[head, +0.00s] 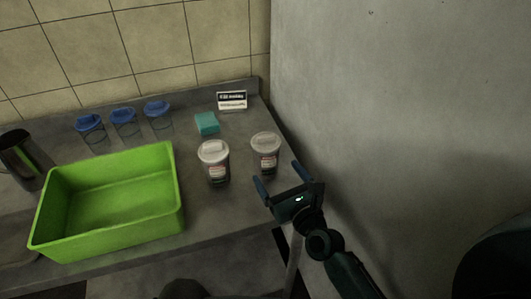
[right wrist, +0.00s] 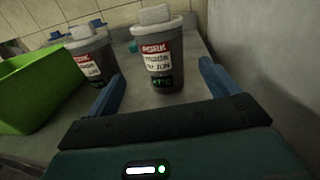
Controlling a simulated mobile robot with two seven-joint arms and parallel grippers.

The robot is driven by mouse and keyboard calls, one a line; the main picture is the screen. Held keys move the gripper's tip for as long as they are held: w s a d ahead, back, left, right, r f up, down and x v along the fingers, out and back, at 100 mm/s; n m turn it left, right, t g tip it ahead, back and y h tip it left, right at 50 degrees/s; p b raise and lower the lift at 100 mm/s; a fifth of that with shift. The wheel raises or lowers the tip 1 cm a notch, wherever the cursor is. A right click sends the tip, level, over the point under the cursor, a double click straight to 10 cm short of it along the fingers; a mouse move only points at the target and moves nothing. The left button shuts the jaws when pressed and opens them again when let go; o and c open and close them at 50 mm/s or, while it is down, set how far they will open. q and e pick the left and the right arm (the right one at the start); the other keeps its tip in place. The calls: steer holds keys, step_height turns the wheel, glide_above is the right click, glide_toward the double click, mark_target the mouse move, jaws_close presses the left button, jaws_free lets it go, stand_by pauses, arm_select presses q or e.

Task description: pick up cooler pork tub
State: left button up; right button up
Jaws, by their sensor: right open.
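Two grey tubs with pale lids stand upright on the counter: the left tub (head: 214,163) and the right tub (head: 266,153). In the right wrist view the right tub (right wrist: 161,52) has a red PORK label and a small green temperature display that seems to end in 7°C. The left tub (right wrist: 90,58) has a similar label and a display too dim to read. My right gripper (head: 277,172) is open and empty, just in front of the right tub. Its fingers point towards that tub, which shows between them in the wrist view. My left gripper is out of view.
A green bin (head: 160,215) stands left of the tubs. Behind are several blue-lidded jars (head: 124,122), a teal block (head: 206,123) and a small sign (head: 232,100). A dark metal pitcher (head: 25,160) is far left. A grey wall (head: 400,90) rises close on the right.

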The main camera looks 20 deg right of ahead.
mark_target(266, 156)
steer(key=w, duration=0.5)
steer(key=w+a+f, duration=0.1)
steer(key=w, duration=0.2)
steer(key=shift+c, duration=0.5)
steer(key=c, duration=1.3)
steer(key=shift+w+r, duration=0.1)
steer(key=shift+r, duration=0.1)
